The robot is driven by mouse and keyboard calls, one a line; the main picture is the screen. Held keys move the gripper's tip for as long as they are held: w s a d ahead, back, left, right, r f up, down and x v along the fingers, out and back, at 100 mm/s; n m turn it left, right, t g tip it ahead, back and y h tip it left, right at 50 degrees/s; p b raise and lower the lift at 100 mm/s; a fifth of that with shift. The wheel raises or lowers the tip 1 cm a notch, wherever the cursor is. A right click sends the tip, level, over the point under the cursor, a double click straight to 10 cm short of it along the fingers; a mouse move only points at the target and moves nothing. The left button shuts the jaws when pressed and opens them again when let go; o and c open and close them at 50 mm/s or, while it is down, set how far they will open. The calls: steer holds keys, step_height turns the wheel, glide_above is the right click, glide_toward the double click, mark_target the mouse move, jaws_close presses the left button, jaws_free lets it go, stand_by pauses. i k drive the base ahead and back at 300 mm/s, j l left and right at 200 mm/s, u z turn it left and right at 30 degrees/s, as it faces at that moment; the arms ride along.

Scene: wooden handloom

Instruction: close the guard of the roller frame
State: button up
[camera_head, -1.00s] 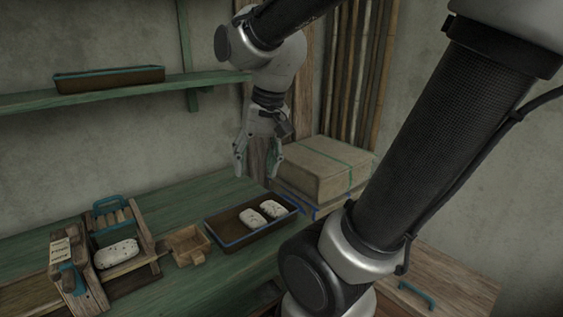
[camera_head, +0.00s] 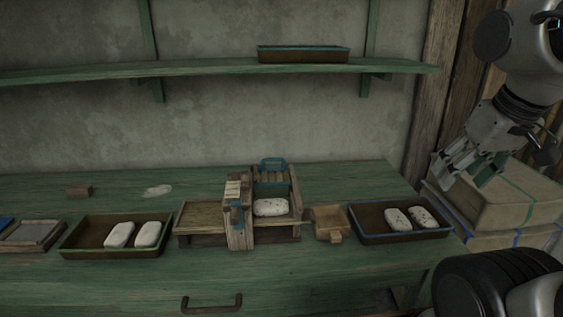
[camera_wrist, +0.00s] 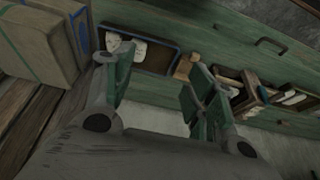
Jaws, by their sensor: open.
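The roller frame (camera_head: 294,200) is a small wooden frame on the green bench, near the middle of the head view. Its guard (camera_head: 271,176), slatted wood with a teal handle, stands raised at the back of the frame. A white speckled piece (camera_head: 270,207) lies in the frame in front of the guard. My gripper (camera_head: 467,170) is open and empty at the right, above the boxes and well away from the frame. In the wrist view its green fingers (camera_wrist: 160,85) are spread, and wooden parts at the right are partly hidden by a finger.
A blue-rimmed tray (camera_head: 401,237) with two speckled pieces and a small wooden scoop-like box (camera_head: 327,222) stand right of the frame. A green-rimmed tray (camera_head: 82,243) with two white pieces is at the left. A shelf (camera_head: 200,69) runs above. The back of the bench is mostly clear.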

mark_target(263, 170)
steer(key=i+j, duration=0.1)
steer(key=j, duration=0.75)
steer(key=i+j, duration=0.15)
steer(key=j, duration=0.3)
